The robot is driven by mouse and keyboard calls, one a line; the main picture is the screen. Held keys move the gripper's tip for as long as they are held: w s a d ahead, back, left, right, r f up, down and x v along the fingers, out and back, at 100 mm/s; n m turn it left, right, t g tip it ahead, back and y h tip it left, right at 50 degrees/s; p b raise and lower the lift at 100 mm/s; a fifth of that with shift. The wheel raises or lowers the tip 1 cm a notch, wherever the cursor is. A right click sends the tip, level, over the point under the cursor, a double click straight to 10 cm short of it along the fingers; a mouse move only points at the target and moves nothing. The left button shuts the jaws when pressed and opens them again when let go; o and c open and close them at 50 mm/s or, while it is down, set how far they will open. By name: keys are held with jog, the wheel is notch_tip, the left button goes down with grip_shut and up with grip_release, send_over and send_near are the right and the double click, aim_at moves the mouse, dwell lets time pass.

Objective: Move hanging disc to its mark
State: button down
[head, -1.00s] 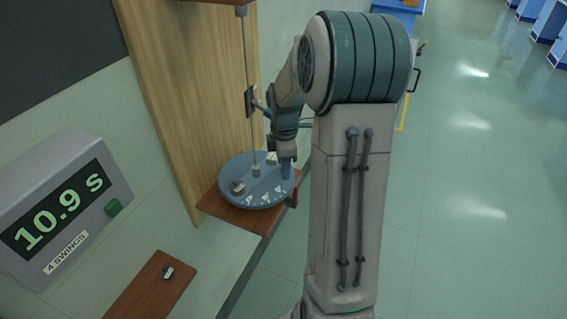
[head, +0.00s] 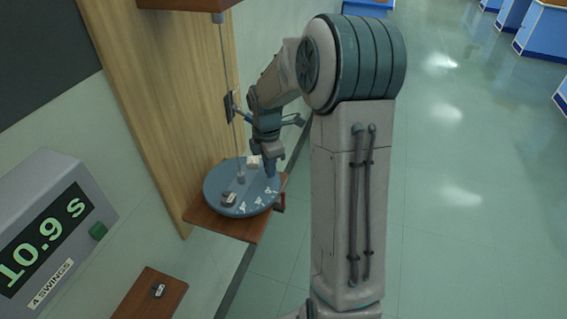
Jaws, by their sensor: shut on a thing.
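The hanging disc (head: 215,187) is a round blue-grey plate in the head view. My gripper (head: 270,166) points down at the disc's right rim, shut on what looks like a small blue post there; the fingertips are hard to make out.
A wooden shelf (head: 240,230) lies under the disc, before a wooden back panel (head: 150,100). A grey timer (head: 45,240) reads 10.9 s at left. A lower wooden block (head: 140,300) carries a small dark item (head: 158,291).

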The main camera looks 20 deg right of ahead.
jog(key=shift+w, duration=0.15)
jog(key=c, duration=1.3)
grip_release()
jog(key=shift+a, duration=0.1)
jog(key=shift+o, duration=0.2)
notch_tip(320, 180, up, 14)
jog(key=b, duration=0.1)
jog(key=s+a+f+m+t, duration=0.1)
jog(key=s+a+m, duration=0.2)
jog(key=s+m, duration=0.6)
jog(key=s+a+f+m+t, duration=0.1)
jog(key=s+a+m, duration=0.3)
jog(key=s+m, duration=0.5)
jog(key=s+t, duration=0.1)
jog(key=s, duration=0.3)
jog(key=shift+s+f, duration=0.35)
jog(key=shift+f, duration=0.05)
